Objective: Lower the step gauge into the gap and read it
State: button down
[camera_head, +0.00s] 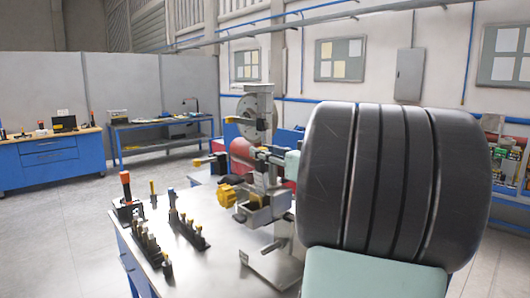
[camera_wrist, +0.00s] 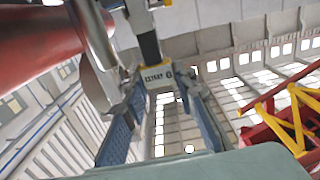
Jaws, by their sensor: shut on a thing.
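In the wrist view my gripper (camera_wrist: 160,80) has one blue-grey finger pad on each side. Between its fingertips is a pale block with dark lettering, which looks like the step gauge (camera_wrist: 158,73). A dark bar (camera_wrist: 146,40) runs on beyond it. In the head view my gripper (camera_head: 272,158) is small and partly hidden, above a grey metal fixture (camera_head: 265,208) on the bench. I cannot make out the gap, whether the gauge touches the fixture, or any reading.
The steel-topped bench (camera_head: 210,262) carries holders of upright tools (camera_head: 187,230) at left and a yellow part (camera_head: 228,195) beside the fixture. A red cylinder (camera_head: 242,150) stands behind. Blue workbenches (camera_head: 50,160) line the back left. Floor at left is clear.

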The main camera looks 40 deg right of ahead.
aim_at(261, 169)
jog(key=shift+a+f+b, duration=0.1)
jog(key=shift+f+b, duration=0.25)
jog(key=shift+f, duration=1)
dwell(2.5)
jog(key=shift+a+p, duration=0.15)
jog(key=shift+p, duration=0.15)
dwell(0.6)
jog(key=shift+f+b, duration=0.4)
jog(key=shift+f, duration=0.45)
dwell(1.0)
jog(key=shift+a, duration=0.1)
dwell(0.6)
jog(key=shift+f, duration=0.1)
dwell(0.6)
